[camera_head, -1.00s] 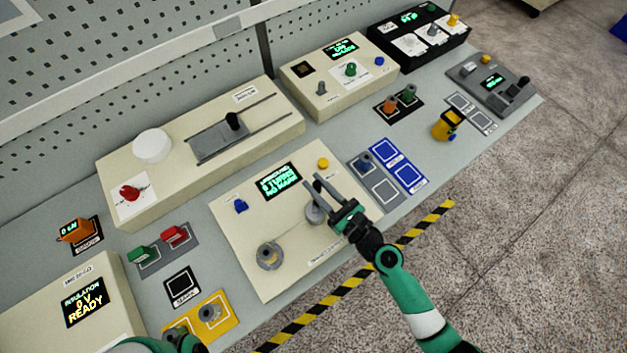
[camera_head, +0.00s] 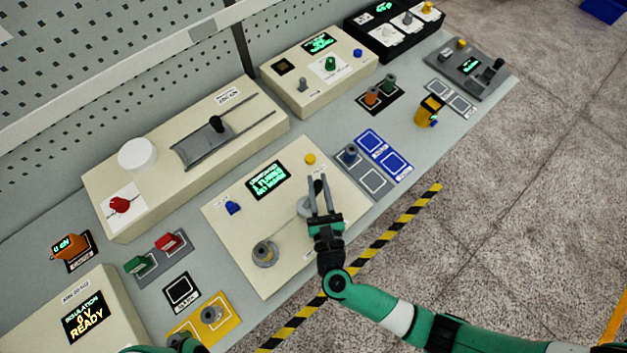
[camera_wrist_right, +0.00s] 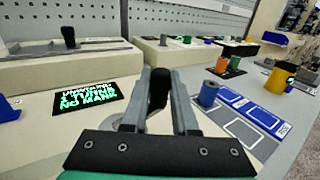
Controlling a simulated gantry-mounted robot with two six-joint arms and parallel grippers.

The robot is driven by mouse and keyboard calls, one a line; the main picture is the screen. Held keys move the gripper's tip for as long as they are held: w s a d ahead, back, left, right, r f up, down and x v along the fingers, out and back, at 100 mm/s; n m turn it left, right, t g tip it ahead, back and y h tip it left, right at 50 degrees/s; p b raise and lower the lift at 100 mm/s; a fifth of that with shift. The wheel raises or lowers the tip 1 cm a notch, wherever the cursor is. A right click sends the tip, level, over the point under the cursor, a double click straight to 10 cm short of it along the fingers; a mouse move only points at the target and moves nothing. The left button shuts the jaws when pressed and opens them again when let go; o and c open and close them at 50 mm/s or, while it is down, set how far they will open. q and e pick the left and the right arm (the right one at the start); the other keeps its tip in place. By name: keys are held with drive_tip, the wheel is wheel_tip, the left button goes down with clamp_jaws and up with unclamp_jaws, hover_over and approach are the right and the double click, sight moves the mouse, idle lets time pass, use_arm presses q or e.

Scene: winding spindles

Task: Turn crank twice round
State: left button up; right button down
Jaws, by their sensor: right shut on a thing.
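The winding panel (camera_head: 285,265) is a cream box with a green-lit screen (camera_head: 267,181), a yellow button (camera_head: 310,159), a blue knob (camera_head: 232,208) and a grey spindle (camera_head: 264,253). The crank (camera_head: 303,207) is a grey disc at its right side with an upright black handle. My right gripper (camera_head: 318,184) is shut on the crank's black handle, which stands between its fingers in the right wrist view (camera_wrist_right: 158,88). The fingers hide part of the crank. My left gripper (camera_head: 182,341) is only partly in view at the bottom edge; its fingers cannot be made out.
Behind the panel is a long cream box (camera_head: 105,205) with a slide and red knob. A blue-and-grey pad (camera_head: 373,181) with a grey-blue peg lies to the right. A yellow-and-black tool (camera_head: 428,111) stands further right. Striped tape (camera_head: 385,236) marks the front edge.

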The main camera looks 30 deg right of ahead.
drive_tip(key=shift+s+a+f+m+g+h+b, duration=0.1)
drive_tip(key=shift+s+f+m+g+h+b, duration=0.15)
drive_tip(key=shift+m+h+b, duration=0.35)
drive_tip(key=m+g+h+b, duration=0.2)
drive_tip(key=b, duration=0.1)
drive_tip(key=s+m+g+h+b, duration=0.1)
drive_tip(key=m+g+h+b, duration=0.1)
drive_tip(key=s+m+g+h+b, duration=0.1)
drive_tip(key=m+g+h+b, duration=0.1)
drive_tip(key=g+h+b, duration=0.1)
drive_tip(key=shift+s+b, duration=0.25)
drive_tip(key=shift+b, duration=0.1)
drive_tip(key=shift+s+r+m+g+h+b, duration=0.25)
drive_tip(key=shift+m+g+h+b, duration=0.2)
drive_tip(key=shift+g+b, duration=0.25)
drive_tip(key=c, duration=0.7)
unclamp_jaws()
